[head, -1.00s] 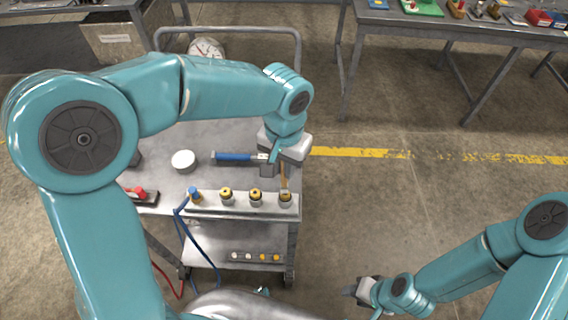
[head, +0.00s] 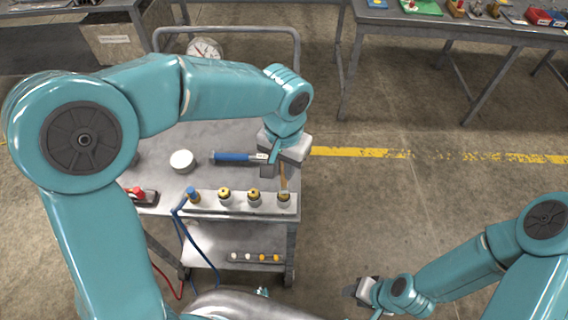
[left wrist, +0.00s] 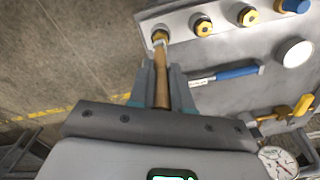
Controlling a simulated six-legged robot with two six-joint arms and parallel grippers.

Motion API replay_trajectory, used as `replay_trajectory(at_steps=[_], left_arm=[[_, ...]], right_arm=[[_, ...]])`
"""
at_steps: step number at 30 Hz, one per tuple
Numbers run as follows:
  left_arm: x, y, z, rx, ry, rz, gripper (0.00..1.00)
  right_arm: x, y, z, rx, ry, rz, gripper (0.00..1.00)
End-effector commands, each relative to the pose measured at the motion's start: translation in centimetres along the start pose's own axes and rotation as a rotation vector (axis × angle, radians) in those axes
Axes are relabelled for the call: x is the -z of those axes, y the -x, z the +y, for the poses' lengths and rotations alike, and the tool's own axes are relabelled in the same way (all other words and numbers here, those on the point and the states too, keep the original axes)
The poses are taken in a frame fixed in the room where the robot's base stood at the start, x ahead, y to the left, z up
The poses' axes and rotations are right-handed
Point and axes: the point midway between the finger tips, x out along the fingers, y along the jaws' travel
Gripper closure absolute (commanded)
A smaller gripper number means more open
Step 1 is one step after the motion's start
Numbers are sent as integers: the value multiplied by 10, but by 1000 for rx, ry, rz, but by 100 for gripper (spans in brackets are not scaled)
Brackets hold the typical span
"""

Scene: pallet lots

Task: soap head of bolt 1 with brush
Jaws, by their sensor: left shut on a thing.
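My left gripper (head: 281,168) is above the front right of the cart. In the left wrist view its jaws (left wrist: 160,92) are shut on the wooden handle of the brush (left wrist: 161,78). The brush's far end is at the end bolt (left wrist: 159,37) of the row, the rightmost bolt (head: 284,199) in the head view. It overlaps that bolt's head; contact cannot be told. Two more brass-coloured bolts (head: 253,196) (head: 223,194) stand in the same strip. A white round tin (head: 182,161) sits behind them. My right gripper (head: 360,289) is low at the right, its jaws unclear.
A blue-handled tool (head: 232,157) lies behind the bolts, close to my left gripper. A blue-topped fitting (head: 193,195) with a hose ends the row. A red-topped item (head: 138,192) is at the left. The lower shelf (head: 214,254) holds small pieces. Open floor lies right of the cart.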

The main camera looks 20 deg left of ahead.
Motion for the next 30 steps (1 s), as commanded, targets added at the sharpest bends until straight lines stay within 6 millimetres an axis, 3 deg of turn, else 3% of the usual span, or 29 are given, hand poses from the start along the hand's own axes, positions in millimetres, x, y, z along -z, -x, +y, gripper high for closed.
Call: replay_trajectory(at_steps=[30], left_arm=[[-2,-6,0,0,0,-1,100]], right_arm=[[0,-6,2,0,0,0,57]])
